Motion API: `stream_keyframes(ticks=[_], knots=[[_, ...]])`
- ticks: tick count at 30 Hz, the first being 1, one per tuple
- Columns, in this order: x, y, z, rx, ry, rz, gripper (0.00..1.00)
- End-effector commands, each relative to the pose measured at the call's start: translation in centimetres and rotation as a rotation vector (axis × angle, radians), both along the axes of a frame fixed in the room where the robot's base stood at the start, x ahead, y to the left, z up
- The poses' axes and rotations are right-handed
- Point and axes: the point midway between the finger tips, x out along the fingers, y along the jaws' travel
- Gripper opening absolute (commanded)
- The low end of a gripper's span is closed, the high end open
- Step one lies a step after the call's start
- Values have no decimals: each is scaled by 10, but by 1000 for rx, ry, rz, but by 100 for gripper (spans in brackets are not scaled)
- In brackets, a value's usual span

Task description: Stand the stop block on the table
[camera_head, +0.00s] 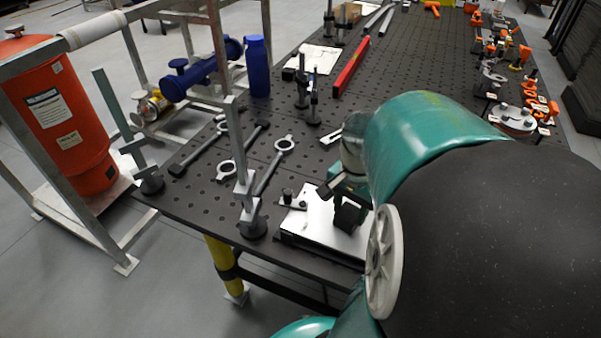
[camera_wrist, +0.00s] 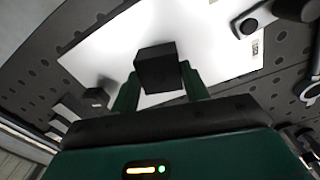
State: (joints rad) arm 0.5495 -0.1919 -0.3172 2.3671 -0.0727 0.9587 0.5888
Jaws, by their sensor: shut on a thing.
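The stop block is a small black block (camera_wrist: 157,68) held between the two green fingers of my gripper (camera_wrist: 160,88) in the wrist view. In the head view the black block (camera_head: 347,217) shows below my gripper (camera_head: 343,193), over the white plate (camera_head: 322,228) near the table's front edge. The white plate also fills much of the wrist view (camera_wrist: 110,55). I cannot tell whether the block's underside touches the plate. The black perforated table (camera_head: 195,205) runs away to the back.
A grey upright clamp (camera_head: 243,185) stands left of the plate, and another (camera_head: 125,125) stands at the table's left edge. Several wrenches (camera_head: 268,165) lie behind the plate. A blue bottle (camera_head: 258,67) and a red level (camera_head: 351,67) are farther back. Orange clamps crowd the right edge.

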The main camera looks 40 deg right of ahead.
Motion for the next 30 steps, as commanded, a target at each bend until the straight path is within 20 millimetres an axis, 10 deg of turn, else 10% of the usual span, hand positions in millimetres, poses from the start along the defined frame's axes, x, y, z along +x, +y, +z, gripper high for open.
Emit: stream_keyframes(ticks=[30], knots=[[0,0,59,-3,-2,0,24]])
